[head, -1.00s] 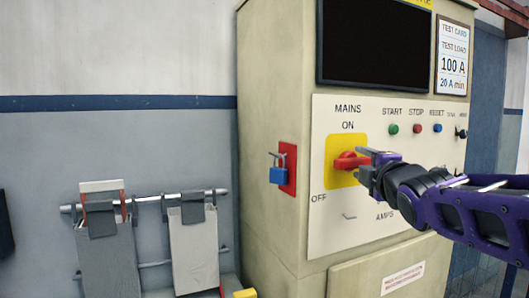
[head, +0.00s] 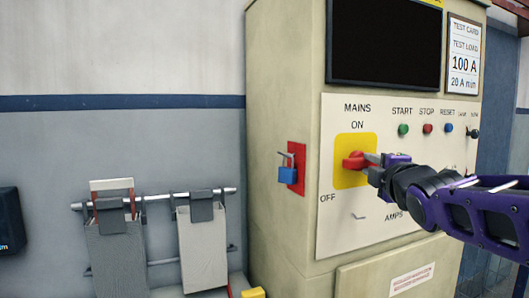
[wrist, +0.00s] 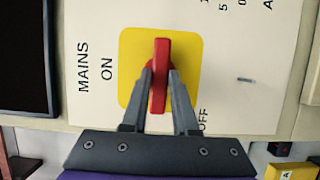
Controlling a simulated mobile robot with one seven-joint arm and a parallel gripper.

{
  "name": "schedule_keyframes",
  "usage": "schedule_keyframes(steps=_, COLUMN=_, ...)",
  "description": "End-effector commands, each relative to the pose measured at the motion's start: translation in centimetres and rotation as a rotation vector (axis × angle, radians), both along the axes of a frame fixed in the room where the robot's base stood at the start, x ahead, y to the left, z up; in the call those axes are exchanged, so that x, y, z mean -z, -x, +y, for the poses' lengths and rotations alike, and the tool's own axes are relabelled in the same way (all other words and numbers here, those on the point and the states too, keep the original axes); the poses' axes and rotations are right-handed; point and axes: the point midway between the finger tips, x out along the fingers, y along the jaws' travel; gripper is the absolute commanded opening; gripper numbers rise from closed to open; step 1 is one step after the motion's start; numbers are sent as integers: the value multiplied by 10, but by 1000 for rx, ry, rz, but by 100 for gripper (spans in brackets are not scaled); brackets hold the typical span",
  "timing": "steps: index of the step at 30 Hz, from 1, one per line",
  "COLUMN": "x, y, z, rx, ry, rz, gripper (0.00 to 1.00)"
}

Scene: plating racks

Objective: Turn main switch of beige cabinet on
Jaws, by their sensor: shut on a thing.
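The beige cabinet (head: 283,130) stands at the centre right of the head view. Its main switch is a red handle (head: 353,160) on a yellow plate (head: 349,179), with "ON" above and "OFF" at the lower left. The handle lies about level, pointing at neither word. It also shows in the wrist view as an upright red bar (wrist: 160,58), where the picture is turned and "ON" is to the left. My gripper (wrist: 160,82) has one finger on each side of the handle and is shut on it. In the head view my gripper (head: 372,162) reaches in from the right.
A blue padlock (head: 288,175) hangs on a red plate on the cabinet's left side. Start, stop and reset buttons (head: 427,128) sit right of the switch, above my arm. A dark screen (head: 383,42) is higher up. A rail with hanging grey pieces (head: 203,250) is at left.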

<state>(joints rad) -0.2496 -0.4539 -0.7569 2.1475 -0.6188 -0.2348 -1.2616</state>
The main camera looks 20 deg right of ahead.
Motion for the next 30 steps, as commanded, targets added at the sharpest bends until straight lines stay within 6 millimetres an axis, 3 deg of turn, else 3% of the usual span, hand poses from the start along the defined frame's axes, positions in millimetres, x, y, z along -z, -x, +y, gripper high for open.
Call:
schedule_keyframes(steps=11, x=-8, y=-4, z=0, rx=-1, ry=-152, rz=8, gripper=0)
schedule_keyframes(steps=30, x=-12, y=-4, z=-2, rx=-7, ry=-750, rz=54, gripper=0)
